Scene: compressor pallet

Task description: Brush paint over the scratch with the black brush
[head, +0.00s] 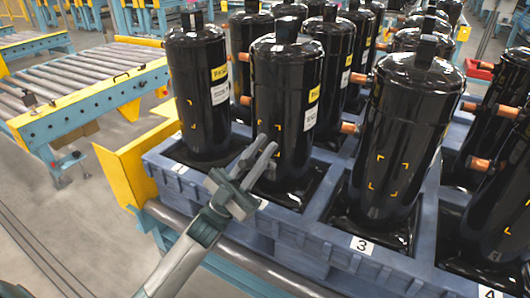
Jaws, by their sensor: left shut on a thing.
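My left gripper (267,144) reaches in from the bottom and is in front of the lower part of a black compressor (286,95) in the front row. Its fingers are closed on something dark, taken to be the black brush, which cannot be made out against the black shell. Yellow corner marks frame a patch on this compressor, partly beside the fingers. Similar marks show on the compressor at left (198,85) and on the one above label 3 (400,140). I cannot make out a scratch. My right gripper is not in view.
The compressors stand close together in a blue pallet (310,228) with numbered labels. Copper-coloured stubs stick out from their sides. A yellow guard (135,170) and a roller conveyor (85,75) are at left. The grey floor at lower left is clear.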

